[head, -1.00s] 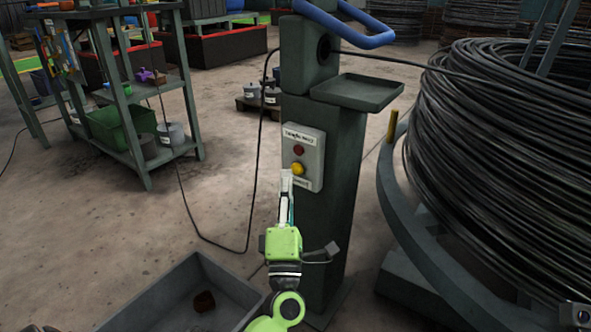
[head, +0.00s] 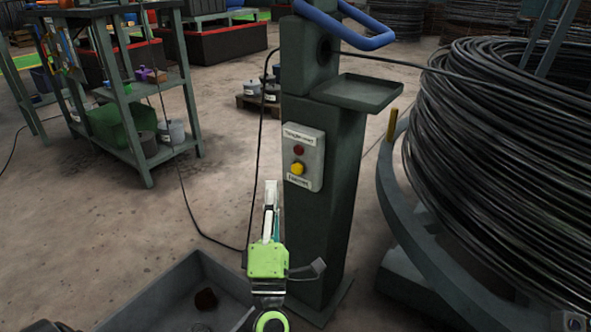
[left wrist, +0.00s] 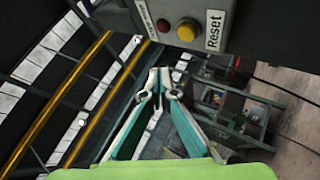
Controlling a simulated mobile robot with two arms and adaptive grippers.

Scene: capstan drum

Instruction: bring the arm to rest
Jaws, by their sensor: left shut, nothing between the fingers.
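My left gripper (head: 271,188) is green with pale fingers and is shut and empty. In the head view it points up in front of the dark post (head: 325,235), below and left of the control box (head: 303,157). The box carries a red button (head: 299,150) and a yellow button (head: 297,168). In the left wrist view the fingertips (left wrist: 159,75) are together, apart from the box. The yellow button (left wrist: 187,31) and a "Reset" label (left wrist: 214,31) show above them. My right gripper is not in view.
A large coil of dark wire (head: 500,150) stands on the right on a curved grey frame (head: 405,225). A grey tray (head: 160,305) lies at the lower left. A shelf rack (head: 125,95) stands at the upper left. A thin cable hangs left of the post.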

